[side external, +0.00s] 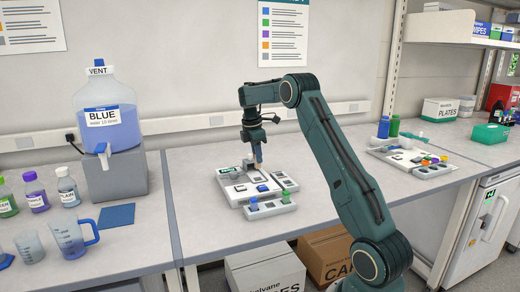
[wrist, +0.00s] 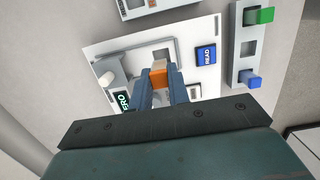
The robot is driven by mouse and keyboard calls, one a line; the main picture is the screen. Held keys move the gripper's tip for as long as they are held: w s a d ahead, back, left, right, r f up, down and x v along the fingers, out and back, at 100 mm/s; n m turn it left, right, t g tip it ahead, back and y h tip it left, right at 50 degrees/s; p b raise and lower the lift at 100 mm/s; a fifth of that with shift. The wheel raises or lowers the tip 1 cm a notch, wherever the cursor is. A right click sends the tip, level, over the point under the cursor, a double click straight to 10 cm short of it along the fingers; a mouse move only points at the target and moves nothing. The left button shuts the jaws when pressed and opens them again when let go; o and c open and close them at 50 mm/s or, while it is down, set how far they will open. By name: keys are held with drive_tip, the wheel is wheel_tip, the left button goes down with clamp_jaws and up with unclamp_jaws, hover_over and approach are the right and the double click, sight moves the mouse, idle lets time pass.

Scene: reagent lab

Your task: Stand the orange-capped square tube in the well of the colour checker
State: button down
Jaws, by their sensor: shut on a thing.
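My gripper (wrist: 160,92) is shut on the orange-capped square tube (wrist: 158,76), its orange side facing the wrist camera and its paler end pointing away. The tube is over the middle of the checker, near a grey recessed area. The well is largely hidden, and I cannot tell whether the tube touches it.
A rack (wrist: 247,50) beside the checker holds a green-capped and a blue-capped tube; it shows at the front in the side view (side external: 272,208). A second tray (side external: 412,160) stands farther right. Bench between them is clear.

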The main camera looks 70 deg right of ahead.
sight(257, 168)
drive_tip(key=shift+f, duration=0.2)
drive_tip(key=shift+f, duration=1.65)
drive_tip(key=shift+f, duration=1.45)
idle(1.5)
drive_tip(key=c, duration=0.9)
unclamp_jaws()
drive_tip(key=shift+r, duration=0.15)
drive_tip(key=shift+r, duration=3.35)
drive_tip(key=shift+r, duration=0.1)
